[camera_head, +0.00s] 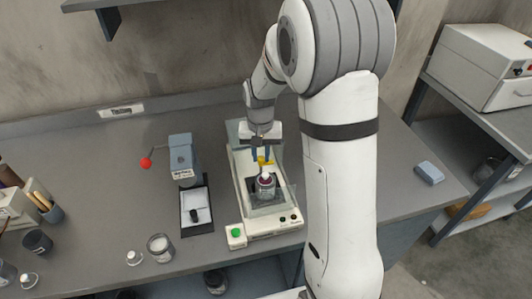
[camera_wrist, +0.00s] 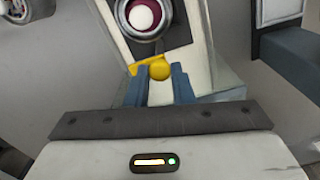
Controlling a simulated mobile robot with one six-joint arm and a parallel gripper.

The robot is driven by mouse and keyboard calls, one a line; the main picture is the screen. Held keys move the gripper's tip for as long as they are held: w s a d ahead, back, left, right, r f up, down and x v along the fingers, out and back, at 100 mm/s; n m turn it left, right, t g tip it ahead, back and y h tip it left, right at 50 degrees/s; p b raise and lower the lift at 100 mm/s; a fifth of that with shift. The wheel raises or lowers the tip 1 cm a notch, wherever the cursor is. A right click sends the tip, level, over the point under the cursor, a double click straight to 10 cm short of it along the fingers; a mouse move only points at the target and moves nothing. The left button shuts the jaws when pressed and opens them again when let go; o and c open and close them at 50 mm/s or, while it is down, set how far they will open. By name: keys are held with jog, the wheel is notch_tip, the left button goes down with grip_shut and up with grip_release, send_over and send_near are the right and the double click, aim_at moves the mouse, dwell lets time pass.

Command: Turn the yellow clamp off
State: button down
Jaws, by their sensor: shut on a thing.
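The yellow clamp (camera_head: 264,160) is on the pale bench machine (camera_head: 275,225), just behind a small container with a white top and dark red ring (camera_head: 265,182). In the wrist view the clamp (camera_wrist: 159,70) shows a round yellow knob and a short yellow bar to its left. My gripper (camera_head: 262,156) reaches down over the machine. In the wrist view its two blue-grey fingers (camera_wrist: 159,78) are shut on the clamp's knob, one on each side. The container (camera_wrist: 142,16) is at the top of that view. The knob's underside is hidden.
A green button (camera_head: 236,232) is on the machine's front left. A grey press with a red-ball lever (camera_head: 181,158) stands to the left. A jar (camera_head: 160,246) is near the front edge. A blue-grey block (camera_head: 429,172) lies at the right; the bench around it is clear.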

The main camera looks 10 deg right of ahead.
aim_at(261, 157)
jog(key=c, duration=1.3)
grip_release()
jog(key=shift+o, duration=0.2)
notch_tip(261, 157, up, 8)
jog(key=shift+f+b, duration=0.1)
jog(key=shift+b, duration=0.45)
jog(key=s+r+n+t, duration=0.1)
jog(key=s+r, duration=0.1)
jog(key=s, duration=0.9)
jog(key=s+d+r+n+t, duration=0.1)
jog(key=s+r+t, duration=0.1)
jog(key=s, duration=0.9)
jog(key=shift+s+d+r+n, duration=0.15)
jog(key=shift+d+r+n, duration=0.1)
jog(key=shift+r+n, duration=0.2)
